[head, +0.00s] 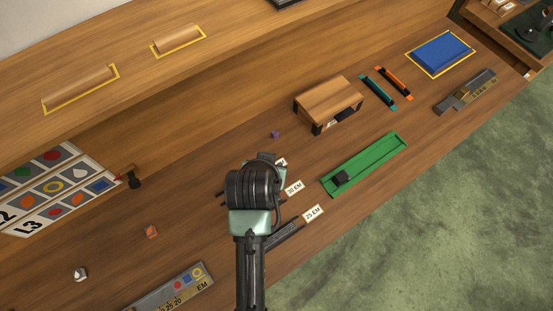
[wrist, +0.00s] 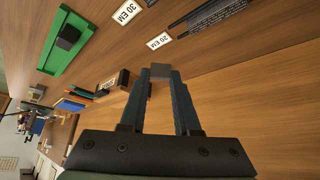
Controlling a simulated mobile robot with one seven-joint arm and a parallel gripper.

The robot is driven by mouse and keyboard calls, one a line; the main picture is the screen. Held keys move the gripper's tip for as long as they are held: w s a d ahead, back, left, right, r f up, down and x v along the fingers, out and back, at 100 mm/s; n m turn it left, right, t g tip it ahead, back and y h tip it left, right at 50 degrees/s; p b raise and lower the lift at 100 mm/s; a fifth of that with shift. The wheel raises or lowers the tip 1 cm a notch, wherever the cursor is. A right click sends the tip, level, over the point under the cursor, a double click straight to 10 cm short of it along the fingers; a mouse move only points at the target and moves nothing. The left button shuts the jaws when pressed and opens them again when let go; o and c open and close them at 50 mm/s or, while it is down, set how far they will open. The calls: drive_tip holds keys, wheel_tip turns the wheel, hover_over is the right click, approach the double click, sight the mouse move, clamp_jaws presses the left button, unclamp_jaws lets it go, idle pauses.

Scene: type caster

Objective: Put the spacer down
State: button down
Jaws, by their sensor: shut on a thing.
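In the wrist view my gripper (wrist: 161,82) is shut on a small grey spacer (wrist: 160,72), which sits between the fingertips. The wood bench top (wrist: 250,85) lies beyond it; whether the spacer touches the wood I cannot tell. In the head view my arm's wrist covers the fingertips and the spacer. Paper labels lie on the bench near my gripper: one reads 30 EM (head: 294,187), another 25 EM (head: 313,213). A 20 EM label (wrist: 159,40) shows in the wrist view, close to the spacer. Dark slim bars (head: 286,236) lie beside the labels.
A green tray (head: 390,151) with a dark block (head: 340,178) lies right of the labels. A wooden box (head: 328,98), a purple cube (head: 275,134), an orange cube (head: 151,232) and a grey-white piece (head: 81,273) stand around. Bare wood lies left of my arm.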

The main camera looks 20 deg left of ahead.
drive_tip(key=f, duration=0.5)
drive_tip(key=shift+s+d+p, duration=0.1)
drive_tip(key=shift+s+p, duration=0.2)
drive_tip(key=shift+s, duration=0.1)
drive_tip(key=shift+w+f, duration=0.1)
drive_tip(key=shift+f, duration=2.1)
drive_tip(key=shift+f, duration=0.15)
drive_tip(key=c, duration=0.9)
unclamp_jaws()
